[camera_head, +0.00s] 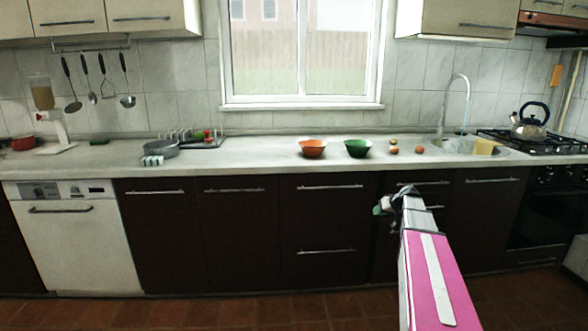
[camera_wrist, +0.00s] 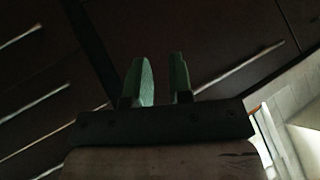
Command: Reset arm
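My arm reaches forward from the lower right in the head view, in front of the dark lower cabinets. My gripper (camera_head: 382,205) is at its far end, below the counter's front edge, beside the drawer handles. In the wrist view my gripper (camera_wrist: 163,78) shows two green fingers standing apart with a gap between them. Nothing is held in the gap. Dark cabinet fronts with slanted metal handles fill the background there. I cannot tell how far the fingertips are from the cabinet fronts.
The counter (camera_head: 250,155) holds an orange bowl (camera_head: 312,149), a green bowl (camera_head: 357,148), a grey pot (camera_head: 159,149), a dish rack (camera_head: 196,141) and small round items. A kettle (camera_head: 530,122) stands on the stove at right. The floor (camera_head: 180,309) before the cabinets is clear.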

